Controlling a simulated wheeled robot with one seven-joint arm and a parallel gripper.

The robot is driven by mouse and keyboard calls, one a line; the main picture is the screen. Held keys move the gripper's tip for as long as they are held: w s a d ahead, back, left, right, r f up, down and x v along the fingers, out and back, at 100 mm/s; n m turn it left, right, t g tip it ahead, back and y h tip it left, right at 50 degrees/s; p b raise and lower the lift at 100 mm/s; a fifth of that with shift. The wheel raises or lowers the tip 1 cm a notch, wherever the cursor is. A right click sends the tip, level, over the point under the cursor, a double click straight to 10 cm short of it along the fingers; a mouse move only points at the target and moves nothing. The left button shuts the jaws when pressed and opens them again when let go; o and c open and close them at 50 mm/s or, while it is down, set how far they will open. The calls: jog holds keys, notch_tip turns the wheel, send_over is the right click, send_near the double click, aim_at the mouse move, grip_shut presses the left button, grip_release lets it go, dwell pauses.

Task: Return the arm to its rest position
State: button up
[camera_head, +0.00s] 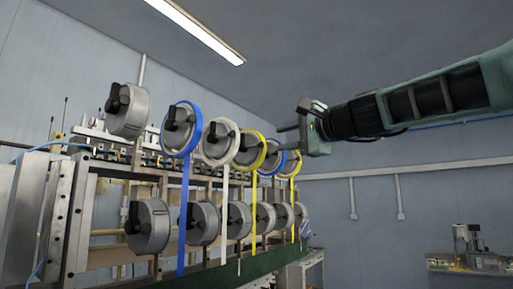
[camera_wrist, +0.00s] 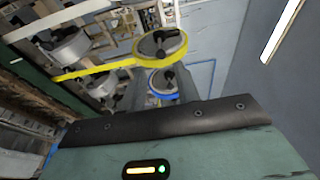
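My arm reaches in from the right in the head view, and my gripper (camera_head: 287,138) points left at the height of the upper spools. Its two fingers look apart, with nothing seen between them. It overlaps the far end of the upper row in the picture; I cannot tell the gap in depth.
The coil winder carries two rows of grey spools. Upper ones hold blue (camera_head: 181,130), white (camera_head: 219,142) and yellow (camera_head: 249,150) tape hanging down. The wrist view shows a yellow-rimmed spool (camera_wrist: 160,46) nearby. A bench with equipment (camera_head: 470,252) stands right; the space below my arm looks clear.

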jog(key=s+a+f+n+g+h+b, duration=0.1)
jog(key=s+a+f+n+g, duration=0.3)
jog(key=f, duration=0.7)
jog(key=s+a+f+n+g+h, duration=0.15)
jog(key=s+f, duration=0.35)
jog(key=f, duration=0.6)
jog(key=s+a+f+n+g+h+b, duration=0.1)
jog(key=s+a+f+n+g, duration=0.3)
jog(key=f, duration=0.7)
jog(key=s+d+f+n+g+h+b, duration=0.1)
jog(key=s+d+f+n+g+h, duration=0.1)
jog(key=s+d+f, duration=0.4)
jog(key=s+d+f+n+g+h+b, duration=0.1)
jog(key=s+d+f+n+h, duration=0.4)
jog(key=s+f, duration=1.2)
jog(key=shift+s+d+f+n+g, duration=0.25)
jog(key=shift+d+f+n+g, duration=0.25)
jog(key=shift+d+n+g, duration=0.3)
